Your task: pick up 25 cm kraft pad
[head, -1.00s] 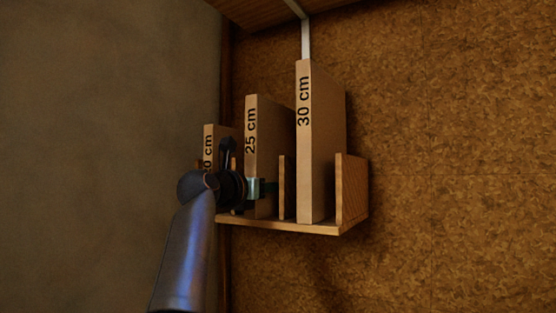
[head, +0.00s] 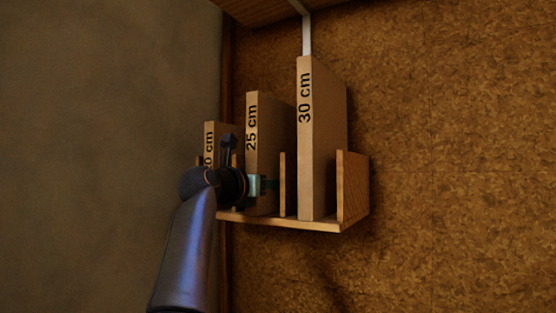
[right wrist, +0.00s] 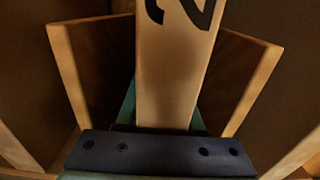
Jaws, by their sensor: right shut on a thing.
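The 25 cm kraft pad (head: 252,160) stands upright in a slot of the wooden rack (head: 290,224), between the 20 cm and 30 cm pads. My right gripper (head: 264,186) is shut on its lower part. In the right wrist view the pad (right wrist: 175,80) rises between the two teal fingers of the gripper (right wrist: 164,115), with part of its black label showing. The pad's bottom appears to be at the rack floor; I cannot tell whether it is lifted. My left gripper is not in view.
The 30 cm pad (head: 309,150) stands to the right, beyond a short wooden divider (head: 283,185). The 20 cm pad (head: 209,145) stands to the left, partly behind my arm. A grey wall (head: 110,130) is at left; the cork-textured surface (head: 450,160) at right is bare.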

